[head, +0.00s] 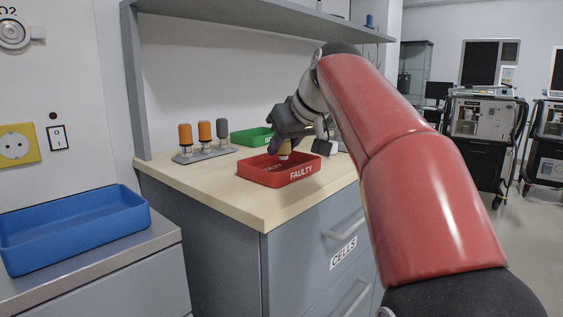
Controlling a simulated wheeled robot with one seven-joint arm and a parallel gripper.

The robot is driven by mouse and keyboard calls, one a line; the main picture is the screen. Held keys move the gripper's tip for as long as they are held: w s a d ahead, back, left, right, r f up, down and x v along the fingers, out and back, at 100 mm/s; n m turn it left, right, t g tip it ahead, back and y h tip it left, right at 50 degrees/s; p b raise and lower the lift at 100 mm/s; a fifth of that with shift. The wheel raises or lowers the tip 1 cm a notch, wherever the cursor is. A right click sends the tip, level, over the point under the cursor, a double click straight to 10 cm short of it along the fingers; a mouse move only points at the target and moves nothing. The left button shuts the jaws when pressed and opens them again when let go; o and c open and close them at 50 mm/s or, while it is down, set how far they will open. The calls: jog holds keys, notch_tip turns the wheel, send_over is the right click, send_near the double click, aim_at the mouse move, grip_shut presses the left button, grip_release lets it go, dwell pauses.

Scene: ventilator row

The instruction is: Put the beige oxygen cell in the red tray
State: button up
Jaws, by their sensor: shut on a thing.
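The red tray (285,181), marked FAULTY, sits on the wooden counter top (235,200). My gripper (286,143) points down over the red tray and is shut on the beige oxygen cell (284,152). Only a small pale part of the cell shows below the fingers. It is over the tray's inside; I cannot tell if it touches the tray floor. My red arm comes in from the lower right.
A grey rack (210,153) holding orange and dark grey cells stands at the left back of the counter. A green tray (252,137) lies behind the red one, partly hidden by my gripper. A blue tray (75,230) is on the left cabinet. A shelf overhangs the counter.

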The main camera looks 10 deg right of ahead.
jog(key=shift+f, duration=0.35)
jog(key=shift+f+b, duration=0.35)
jog(key=shift+f, duration=0.2)
jog(key=shift+f, duration=0.1)
jog(key=o, duration=1)
jog(key=shift+o, duration=0.2)
